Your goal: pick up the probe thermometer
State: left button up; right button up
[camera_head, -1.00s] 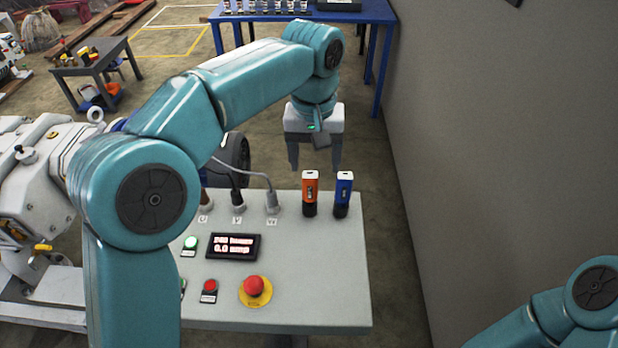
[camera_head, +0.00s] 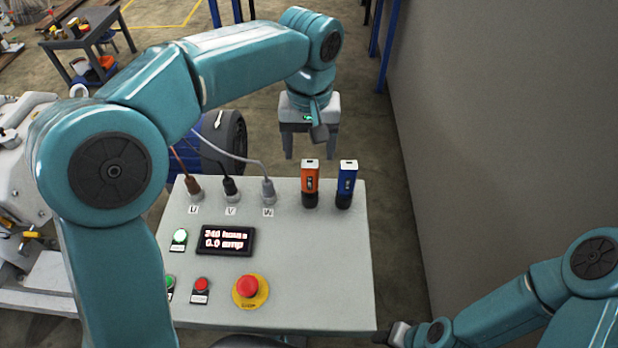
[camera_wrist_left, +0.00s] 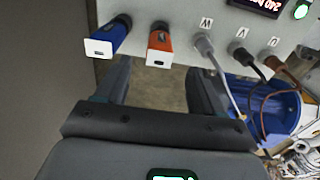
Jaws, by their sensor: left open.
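Two upright handheld devices stand side by side at the back right of the grey control panel (camera_head: 330,270): an orange one (camera_head: 310,184) and a blue one (camera_head: 347,185), both with white tops and black lower ends. I cannot tell which is the probe thermometer. Both also show in the left wrist view, the orange one (camera_wrist_left: 159,42) and the blue one (camera_wrist_left: 108,38). My left gripper (camera_head: 309,150) is open and empty, just beyond the panel's back edge behind the orange device. Its fingers also show in the left wrist view (camera_wrist_left: 158,70). My right gripper (camera_head: 398,334) shows only partly at bottom right.
Three cables plug into sockets marked U, V and W (camera_head: 267,190) left of the devices. A display (camera_head: 226,240), lit buttons and a red emergency stop (camera_head: 247,287) sit nearer. A grey wall (camera_head: 500,120) rises at the right. A blue motor (camera_head: 210,145) stands behind.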

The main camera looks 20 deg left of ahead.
aim_at(310, 164)
pick_arm(q)
jog(key=shift+s+d+f, duration=0.1)
jog(key=shift+d+f, duration=0.05)
jog(key=shift+f, duration=0.3)
jog(key=shift+s+d+f, duration=0.1)
jog(key=shift+d+f, duration=0.05)
jog(key=shift+f, duration=0.3)
jog(key=shift+a+f, duration=0.2)
jog(key=shift+f, duration=2.5)
jog(key=c, duration=1.1)
